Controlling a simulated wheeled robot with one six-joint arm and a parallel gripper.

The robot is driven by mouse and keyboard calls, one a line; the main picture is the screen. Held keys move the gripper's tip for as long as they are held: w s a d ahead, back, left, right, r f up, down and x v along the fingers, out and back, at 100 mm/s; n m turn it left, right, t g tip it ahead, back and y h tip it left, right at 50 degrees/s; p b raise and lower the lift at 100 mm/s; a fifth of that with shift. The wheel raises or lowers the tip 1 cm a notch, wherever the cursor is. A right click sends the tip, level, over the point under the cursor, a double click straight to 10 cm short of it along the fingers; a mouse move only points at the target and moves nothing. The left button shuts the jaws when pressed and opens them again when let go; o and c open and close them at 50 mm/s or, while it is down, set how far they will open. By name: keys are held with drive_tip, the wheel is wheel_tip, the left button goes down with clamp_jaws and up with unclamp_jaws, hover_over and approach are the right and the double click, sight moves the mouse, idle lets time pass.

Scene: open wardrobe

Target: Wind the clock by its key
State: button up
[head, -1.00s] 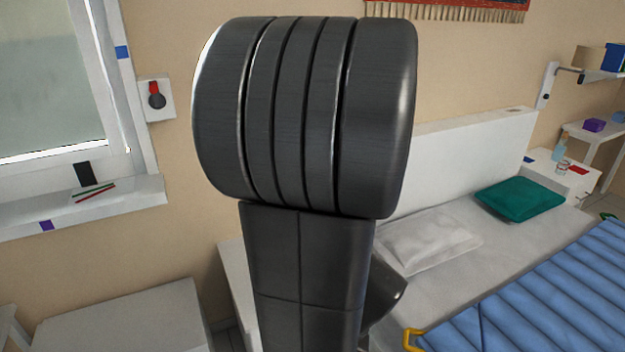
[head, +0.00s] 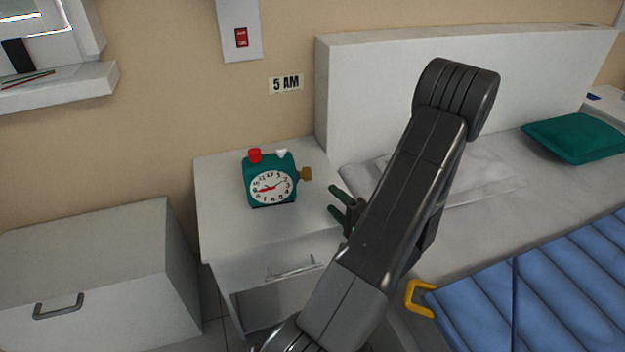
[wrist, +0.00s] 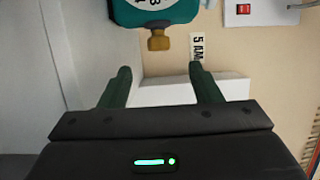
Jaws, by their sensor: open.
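A teal clock (head: 270,180) with a white dial, a red knob and a white knob on top stands upright on a white nightstand (head: 225,225). Its brown-gold key (head: 305,174) sticks out of its right side. In the wrist view, part of the clock (wrist: 155,12) shows at the top, with the key (wrist: 158,40) pointing down between and beyond my fingers. My gripper (head: 338,203) is to the right of the key, open and empty, with a gap between its fingertips and the key. Its two green fingers also show in the wrist view (wrist: 160,75).
A "5 AM" sign (head: 286,84) and a red switch (head: 241,37) are on the wall behind. The bed headboard (head: 450,60) and pillow (head: 480,180) lie right of the nightstand. A white cabinet (head: 100,260) stands at left. A yellow handle (head: 418,298) is near the bed's edge.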

sight(309, 174)
drive_tip(key=shift+w+d+f, duration=0.35)
drive_tip(key=shift+w, duration=0.2)
drive_tip(key=x, duration=1.3)
drive_tip(key=shift+w+a+r, duration=0.1)
drive_tip(key=shift+w+r, duration=0.05)
drive_tip(key=shift+r, duration=0.15)
drive_tip(key=c, duration=1)
